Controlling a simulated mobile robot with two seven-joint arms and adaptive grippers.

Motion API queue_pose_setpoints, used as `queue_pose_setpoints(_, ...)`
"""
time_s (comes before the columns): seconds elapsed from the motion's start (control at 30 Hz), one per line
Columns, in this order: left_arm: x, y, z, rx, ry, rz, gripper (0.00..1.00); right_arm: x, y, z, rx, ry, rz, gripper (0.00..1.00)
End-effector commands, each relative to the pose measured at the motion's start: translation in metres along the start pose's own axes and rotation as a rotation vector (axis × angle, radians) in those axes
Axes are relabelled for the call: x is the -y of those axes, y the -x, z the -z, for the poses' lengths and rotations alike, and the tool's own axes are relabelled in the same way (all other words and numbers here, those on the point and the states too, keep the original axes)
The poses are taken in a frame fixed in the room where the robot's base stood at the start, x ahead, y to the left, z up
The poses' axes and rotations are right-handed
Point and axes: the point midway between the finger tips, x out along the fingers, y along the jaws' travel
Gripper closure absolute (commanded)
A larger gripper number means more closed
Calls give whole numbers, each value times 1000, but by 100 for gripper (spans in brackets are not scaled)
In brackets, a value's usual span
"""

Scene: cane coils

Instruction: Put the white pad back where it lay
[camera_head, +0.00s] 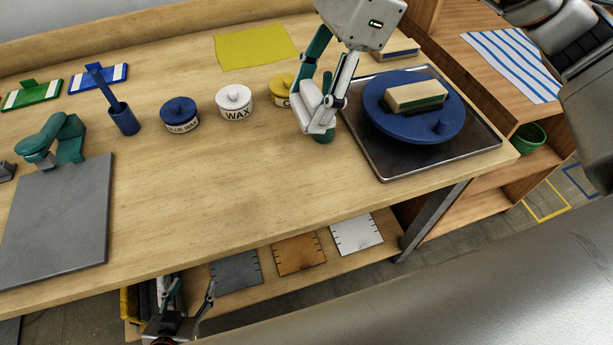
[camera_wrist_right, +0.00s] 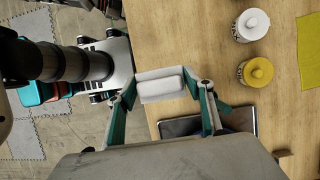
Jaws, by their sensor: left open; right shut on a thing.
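The white pad (camera_head: 309,96) is a small pale block between the fingers of my right gripper (camera_head: 320,122), above the worktable near its right part. In the right wrist view the white pad (camera_wrist_right: 160,83) spans between the two fingers, with the table edge beneath it. My right gripper is shut on it. My left gripper (camera_head: 189,290) is open and empty at the bottom left, in front of the table edge and low by the under-shelf. A blue round plate (camera_head: 385,125) on a dark tray (camera_head: 468,148) bears a cream and green block (camera_head: 416,95).
White (camera_head: 235,100), blue (camera_head: 179,114) and yellow (camera_head: 281,88) jars stand behind and left of my right gripper. A blue cup with a handle (camera_head: 123,120) stands further left. Dark, orange and white (camera_head: 355,233) squares lie on the lower shelf. The table's middle front is clear.

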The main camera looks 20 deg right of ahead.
Motion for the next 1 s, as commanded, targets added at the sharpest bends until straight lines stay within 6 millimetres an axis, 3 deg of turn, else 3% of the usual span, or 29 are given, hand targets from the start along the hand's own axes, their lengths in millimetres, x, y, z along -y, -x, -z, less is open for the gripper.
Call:
queue_pose_setpoints(0.5, -2, -2, -4, 4, 2, -2, 46, -2, -114, 47, 1, -3, -7, 68)
queue_pose_setpoints(1.0, -2, -2, -6, 5, 2, -2, 46, -2, -161, 67, 1, -3, -6, 68)
